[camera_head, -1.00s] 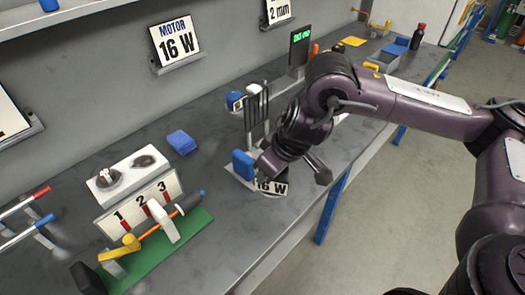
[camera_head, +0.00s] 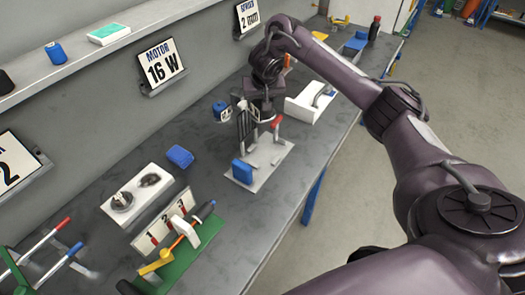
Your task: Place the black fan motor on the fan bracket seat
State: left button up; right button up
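My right gripper (camera_head: 264,112) points down over a white base plate (camera_head: 268,170) on the bench. The plate carries dark upright posts (camera_head: 243,122), a blue block (camera_head: 242,170) and a red-tipped upright part (camera_head: 277,123). I cannot tell whether this is the fan bracket seat. A small pale label shows beside the gripper; its fingers and anything between them are too small and overlapped to tell. The black fan motor cannot be identified for certain. A white block (camera_head: 139,196) at left holds dark round parts in its top. My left gripper cannot be made out.
A sign reading MOTOR 16 W (camera_head: 162,62) stands against the wall. A blue box (camera_head: 180,156), a blue-and-dark cylinder (camera_head: 220,111) and a white tray (camera_head: 310,104) are on the bench. A green tool stand (camera_head: 190,258) is in front. Bare bench lies right of it.

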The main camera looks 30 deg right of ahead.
jog(key=f+b, duration=0.3)
jog(key=f, duration=0.1)
jog(key=s+f+b, duration=0.1)
jog(key=f+b, duration=0.2)
jog(key=f, duration=0.2)
jog(key=f+b, duration=0.3)
jog(key=f, duration=0.2)
jog(key=shift+s+a+b, duration=0.25)
jog(key=shift+a+b, duration=0.1)
jog(key=x, duration=0.3)
jog(key=shift+w+d, duration=0.25)
jog(key=shift+d, duration=0.05)
notch_tip(320, 180, down, 2)
jog(key=shift+f, duration=0.15)
jog(key=shift+s+a+b, duration=0.15)
jog(key=shift+s+b, duration=0.1)
jog(key=shift+b, duration=0.05)
jog(key=shift+w+f, duration=0.1)
jog(key=shift+f, duration=0.15)
jog(key=shift+f, duration=0.2)
